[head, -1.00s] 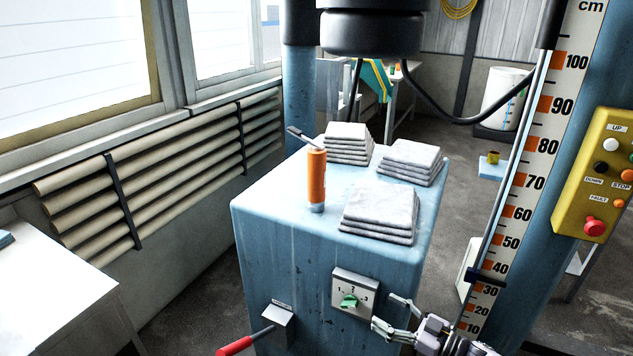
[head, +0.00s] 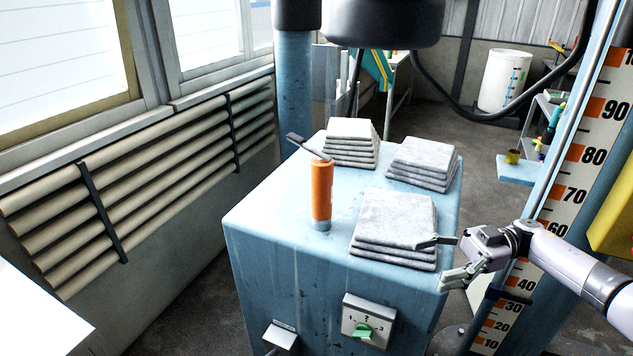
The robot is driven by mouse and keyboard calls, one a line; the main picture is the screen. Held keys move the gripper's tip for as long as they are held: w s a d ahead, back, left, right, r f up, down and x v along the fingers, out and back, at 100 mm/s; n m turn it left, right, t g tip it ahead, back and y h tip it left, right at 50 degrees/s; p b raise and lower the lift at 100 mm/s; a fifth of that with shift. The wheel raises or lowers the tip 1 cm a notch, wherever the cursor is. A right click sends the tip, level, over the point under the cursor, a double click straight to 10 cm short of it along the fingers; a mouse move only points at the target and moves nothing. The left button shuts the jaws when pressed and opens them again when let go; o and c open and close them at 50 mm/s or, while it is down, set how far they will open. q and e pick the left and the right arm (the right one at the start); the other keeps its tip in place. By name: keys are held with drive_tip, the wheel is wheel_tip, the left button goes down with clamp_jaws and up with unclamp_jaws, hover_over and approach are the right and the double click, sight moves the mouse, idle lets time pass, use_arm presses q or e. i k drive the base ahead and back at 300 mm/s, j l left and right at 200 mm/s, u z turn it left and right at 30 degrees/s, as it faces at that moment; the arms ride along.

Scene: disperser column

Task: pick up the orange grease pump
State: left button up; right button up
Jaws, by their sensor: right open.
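The orange grease pump (head: 321,190) stands upright on the blue machine top (head: 275,207), left of the folded grey cloths. It has a dark lever at its top that points up and to the left. My right gripper (head: 428,262) is at the right edge of the machine top, beside the front cloth stack. Its fingers are spread and nothing is between them. The front stack lies between it and the pump. My left gripper is not in view.
Folded cloth stacks lie at the front (head: 393,222), the back right (head: 423,160) and the back left (head: 351,140). A dark cylinder (head: 380,22) hangs above the machine. A selector switch (head: 367,322) is on its front. A measuring scale (head: 575,180) stands at right.

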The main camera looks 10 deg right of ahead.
sight(322, 171)
drive_tip(key=i, duration=1)
